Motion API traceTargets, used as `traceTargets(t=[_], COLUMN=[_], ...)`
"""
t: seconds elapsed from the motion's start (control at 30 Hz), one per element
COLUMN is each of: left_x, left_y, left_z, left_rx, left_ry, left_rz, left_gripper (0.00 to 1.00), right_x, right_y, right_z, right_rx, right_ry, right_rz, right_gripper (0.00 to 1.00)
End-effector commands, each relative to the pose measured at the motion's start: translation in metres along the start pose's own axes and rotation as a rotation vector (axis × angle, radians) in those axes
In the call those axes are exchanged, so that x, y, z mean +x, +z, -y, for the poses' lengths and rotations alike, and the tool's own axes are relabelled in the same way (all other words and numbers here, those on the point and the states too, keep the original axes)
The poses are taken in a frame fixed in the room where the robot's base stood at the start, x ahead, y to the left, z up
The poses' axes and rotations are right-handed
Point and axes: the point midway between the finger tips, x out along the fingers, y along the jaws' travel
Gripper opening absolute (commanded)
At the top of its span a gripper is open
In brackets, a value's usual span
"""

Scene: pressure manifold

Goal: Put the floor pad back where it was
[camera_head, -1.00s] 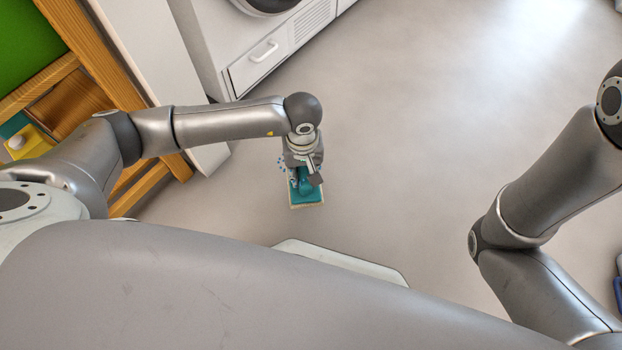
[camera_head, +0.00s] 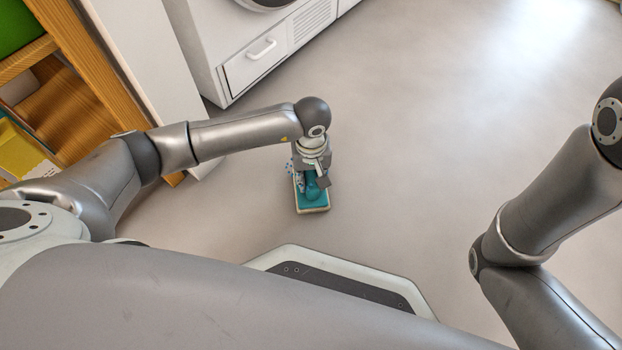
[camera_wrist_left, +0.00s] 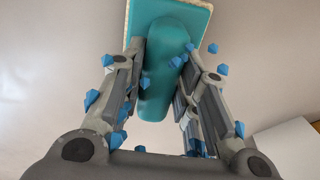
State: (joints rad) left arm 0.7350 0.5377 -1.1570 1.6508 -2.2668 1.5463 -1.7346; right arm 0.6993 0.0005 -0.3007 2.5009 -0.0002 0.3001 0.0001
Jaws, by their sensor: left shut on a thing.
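The floor pad (camera_head: 314,203) is a teal block with a pale underside and a rounded teal handle. My left gripper (camera_head: 311,178) is over it in the head view, pointing down. In the left wrist view the pad (camera_wrist_left: 192,12) is at the top, and my left gripper (camera_wrist_left: 168,75) is shut on its handle (camera_wrist_left: 158,95), one finger on each side. Whether the pad touches the floor I cannot tell. My right arm shows at the right of the head view, but its gripper is out of view.
A white appliance with a drawer (camera_head: 254,60) stands at the upper left. A wooden shelf (camera_head: 85,95) with a yellow box (camera_head: 22,155) is at the left, beside a white panel. Small blue bits show around the fingers. The grey floor (camera_head: 440,130) to the right is clear.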

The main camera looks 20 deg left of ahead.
Motion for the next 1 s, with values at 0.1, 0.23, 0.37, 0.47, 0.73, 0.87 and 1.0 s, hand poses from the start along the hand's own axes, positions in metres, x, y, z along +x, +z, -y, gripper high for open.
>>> traceTargets(t=[0.1, 0.23, 0.37, 0.47, 0.73, 0.87, 1.0], left_x=[-0.002, 0.0, 0.002, 0.002, 0.002, -0.002, -0.016], left_y=[0.0, 0.0, 0.0, 0.0, 0.0, 0.0, 0.0], left_z=[0.0, 0.0, 0.0, 0.0, 0.0, 0.0, 0.0], left_rx=[0.0, 0.0, 0.0, 0.0, 0.0, 0.0, 0.0], left_ry=[0.001, 0.001, 0.001, 0.0, 0.0, 0.0, 0.001], left_rz=[-0.001, -0.001, 0.0, 0.0, 0.0, 0.0, -0.002], left_gripper=[0.09, 0.09, 0.35, 0.48, 0.5, 0.5, 0.5], right_x=[0.001, 0.0, -0.001, -0.001, -0.001, 0.002, 0.012], right_y=[0.001, 0.0, 0.0, 0.0, 0.0, 0.001, 0.005], right_z=[0.0, 0.0, 0.0, 0.0, 0.0, -0.001, -0.003], right_rx=[0.0, 0.0, 0.0, 0.0, -0.001, -0.001, -0.001], right_ry=[0.0, 0.0, 0.0, 0.0, 0.0, 0.0, 0.0], right_rz=[0.0, 0.0, 0.0, 0.0, 0.0, 0.0, 0.0], right_gripper=[0.4, 0.4, 0.4, 0.4, 0.4, 0.4, 0.4])
